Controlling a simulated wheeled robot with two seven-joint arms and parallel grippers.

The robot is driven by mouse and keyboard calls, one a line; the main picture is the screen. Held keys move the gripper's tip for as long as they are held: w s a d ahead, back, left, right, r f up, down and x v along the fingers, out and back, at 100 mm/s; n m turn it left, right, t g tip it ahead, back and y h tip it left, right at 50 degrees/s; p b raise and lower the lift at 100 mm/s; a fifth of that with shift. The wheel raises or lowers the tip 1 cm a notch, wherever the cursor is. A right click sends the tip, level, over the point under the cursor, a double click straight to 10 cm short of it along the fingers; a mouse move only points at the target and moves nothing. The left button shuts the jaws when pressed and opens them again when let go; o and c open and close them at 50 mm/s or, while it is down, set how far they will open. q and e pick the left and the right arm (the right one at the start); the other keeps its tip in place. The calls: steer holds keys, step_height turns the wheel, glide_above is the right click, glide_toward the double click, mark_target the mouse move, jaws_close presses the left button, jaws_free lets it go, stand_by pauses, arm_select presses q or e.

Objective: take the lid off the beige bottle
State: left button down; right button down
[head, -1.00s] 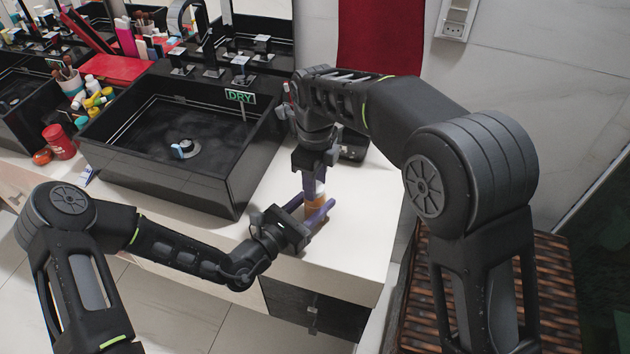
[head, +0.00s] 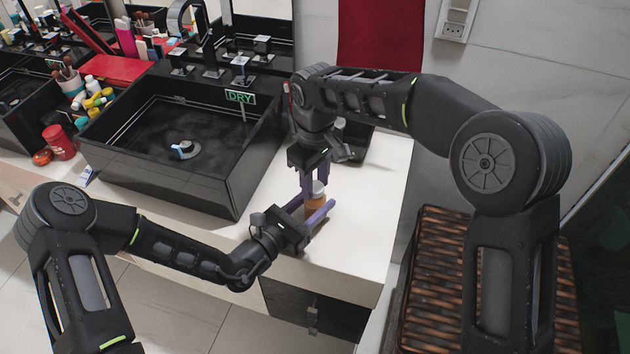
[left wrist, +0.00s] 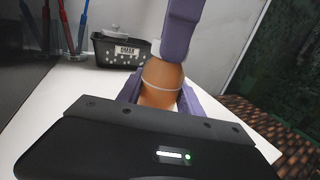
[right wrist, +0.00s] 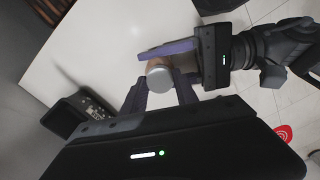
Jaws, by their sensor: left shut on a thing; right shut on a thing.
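The beige bottle (head: 313,202), orange-beige in this light, stands upright near the right end of the white counter, with a pale grey lid (head: 318,187) on top. In the right wrist view the lid (right wrist: 159,72) is a round disc between the purple fingers. My left gripper (head: 311,212) is shut around the bottle's body from the front left; the body also shows in the left wrist view (left wrist: 161,84). My right gripper (head: 313,182) points down from above and is shut on the lid.
The black vessel sink (head: 180,140) with a "DRY" sign stands left of the bottle. A small black labelled container (left wrist: 122,50) stands behind it. A wicker basket (head: 440,270) is right of the counter, past its edge.

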steer(key=n, duration=0.5)
steer(key=shift+n, duration=0.4)
steer(key=n, duration=0.2)
steer(key=shift+n, duration=0.4)
steer(key=n, duration=0.9)
steer(key=shift+n, duration=0.4)
steer(key=shift+r, duration=0.1)
steer(key=shift+r, duration=0.1)
steer(key=shift+r, duration=0.95)
steer(key=shift+r, duration=0.15)
